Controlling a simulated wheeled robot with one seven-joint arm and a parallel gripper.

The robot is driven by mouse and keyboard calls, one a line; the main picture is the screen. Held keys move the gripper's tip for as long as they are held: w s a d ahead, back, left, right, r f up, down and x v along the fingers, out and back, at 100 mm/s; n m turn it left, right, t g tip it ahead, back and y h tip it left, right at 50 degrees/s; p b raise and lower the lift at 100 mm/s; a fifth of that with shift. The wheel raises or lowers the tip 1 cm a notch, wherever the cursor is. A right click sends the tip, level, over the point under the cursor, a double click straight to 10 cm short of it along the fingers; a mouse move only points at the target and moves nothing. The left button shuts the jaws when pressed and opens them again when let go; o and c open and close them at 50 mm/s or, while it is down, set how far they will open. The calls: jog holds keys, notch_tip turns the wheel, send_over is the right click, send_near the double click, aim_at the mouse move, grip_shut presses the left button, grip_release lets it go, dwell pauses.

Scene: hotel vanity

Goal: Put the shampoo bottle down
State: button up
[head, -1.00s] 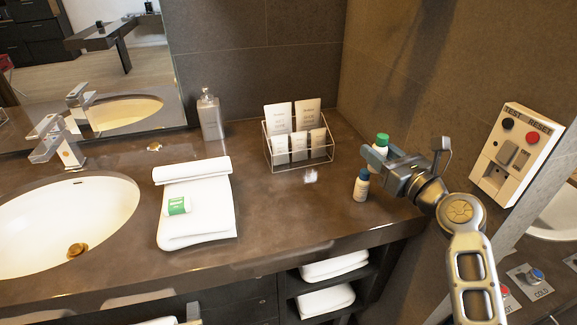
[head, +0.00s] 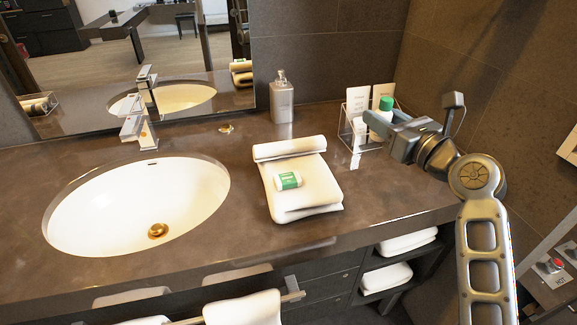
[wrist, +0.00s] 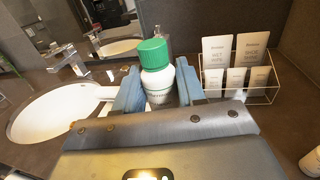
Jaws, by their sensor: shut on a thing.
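The shampoo bottle, white with a green cap (head: 386,103), is upright in my gripper (head: 393,124). In the wrist view the bottle (wrist: 157,77) stands between the two blue-grey fingers (wrist: 158,92), which are shut on its sides. Its lower part is hidden by the gripper, and its label is too small to read. I cannot tell how far the bottle's base is above the counter.
A folded towel (head: 310,190) with a small green-and-white item (head: 288,181) lies left of my gripper. The sink (head: 100,215) is farther left. A soap dispenser (head: 282,102) stands behind. Another white bottle (wrist: 311,162) shows at the wrist view's right edge.

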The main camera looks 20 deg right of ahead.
jog(key=w+a+f, duration=0.1)
jog(key=a+f, duration=0.1)
jog(key=a, duration=0.1)
jog(key=w+a+f, duration=0.1)
jog(key=a+f, duration=0.1)
jog(key=a, duration=0.2)
jog(key=w+a+f+p, duration=0.1)
jog(key=a+f, duration=0.1)
jog(key=a, duration=0.1)
jog(key=shift+a+f, duration=0.25)
jog(key=shift+f, duration=0.05)
jog(key=shift+f+b, duration=0.65)
jog(key=shift+f, duration=1.4)
jog(key=shift+f, duration=0.15)
jog(key=o, duration=1.1)
jog(key=shift+c, duration=0.2)
jog(key=s+d+b, duration=0.1)
jog(key=s+d, duration=0.1)
jog(key=s, duration=0.9)
jog(key=shift+s, duration=0.4)
jog(key=shift+d, duration=0.1)
